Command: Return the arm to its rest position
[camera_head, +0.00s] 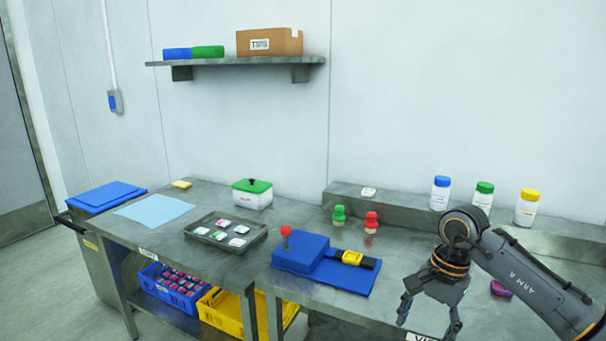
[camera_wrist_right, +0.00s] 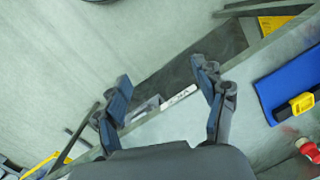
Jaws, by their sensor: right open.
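My right arm (camera_head: 520,278) comes in from the right in the head view. Its right gripper (camera_head: 427,322) hangs downward over the front part of the right table, fingers apart and nothing between them. In the right wrist view, the same gripper (camera_wrist_right: 162,76) has its two fingers spread, with the table's front edge and the floor behind them. My left arm and left gripper are in neither view.
A blue board (camera_head: 302,256) with a red-knobbed lever lies left of my gripper. A purple item (camera_head: 500,288) is partly behind my arm. White bottles (camera_head: 440,193) stand on the ledge. A grey tray (camera_head: 262,236) holds several packets. Crates (camera_head: 172,290) sit below.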

